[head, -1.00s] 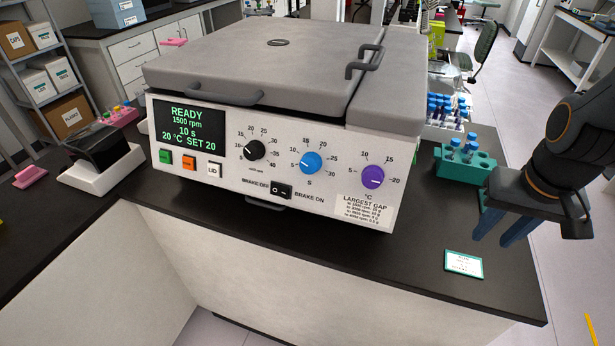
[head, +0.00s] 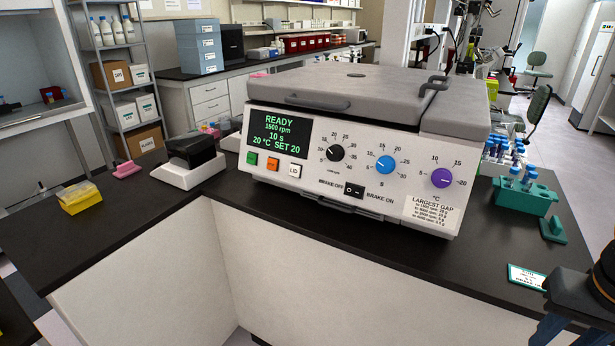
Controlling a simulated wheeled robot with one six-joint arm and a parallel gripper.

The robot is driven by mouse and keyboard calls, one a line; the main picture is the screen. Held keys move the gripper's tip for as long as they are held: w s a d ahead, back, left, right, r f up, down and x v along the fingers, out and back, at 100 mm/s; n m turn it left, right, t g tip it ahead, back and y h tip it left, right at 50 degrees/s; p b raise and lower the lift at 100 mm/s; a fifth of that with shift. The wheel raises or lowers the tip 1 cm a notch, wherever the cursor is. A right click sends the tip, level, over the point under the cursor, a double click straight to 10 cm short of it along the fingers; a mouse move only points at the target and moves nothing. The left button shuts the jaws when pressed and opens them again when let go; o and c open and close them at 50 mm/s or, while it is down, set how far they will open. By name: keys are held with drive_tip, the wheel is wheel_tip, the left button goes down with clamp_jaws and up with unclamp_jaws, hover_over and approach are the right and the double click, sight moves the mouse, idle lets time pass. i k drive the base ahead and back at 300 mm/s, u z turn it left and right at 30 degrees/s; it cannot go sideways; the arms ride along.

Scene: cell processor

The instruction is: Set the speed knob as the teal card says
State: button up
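The centrifuge (head: 350,165) stands on the dark bench with its lid down. Its display (head: 280,135) reads READY, 1500 rpm, 10 s, 20 °C, SET 20. The black speed knob (head: 335,153) is right of the display, its white mark pointing up-left near 15. A blue knob (head: 385,163) and a purple knob (head: 441,178) sit farther right. The teal-edged card (head: 527,277) lies flat at the bench's right front; its print is too small to read. My gripper (head: 566,332) is at the lower right, just in front of the card, partly cut off; its blue fingers look apart and empty.
A teal tube rack (head: 525,196) with blue-capped tubes and a small teal block (head: 553,229) stand right of the machine. A black-and-white device (head: 190,165) and a yellow box (head: 80,195) are left. The bench strip before the panel is clear.

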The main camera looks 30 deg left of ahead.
sight(336, 152)
drive_tip(key=k, duration=0.35)
drive_tip(key=u, duration=1.3)
drive_tip(key=i, duration=0.65)
drive_tip(key=z, duration=0.65)
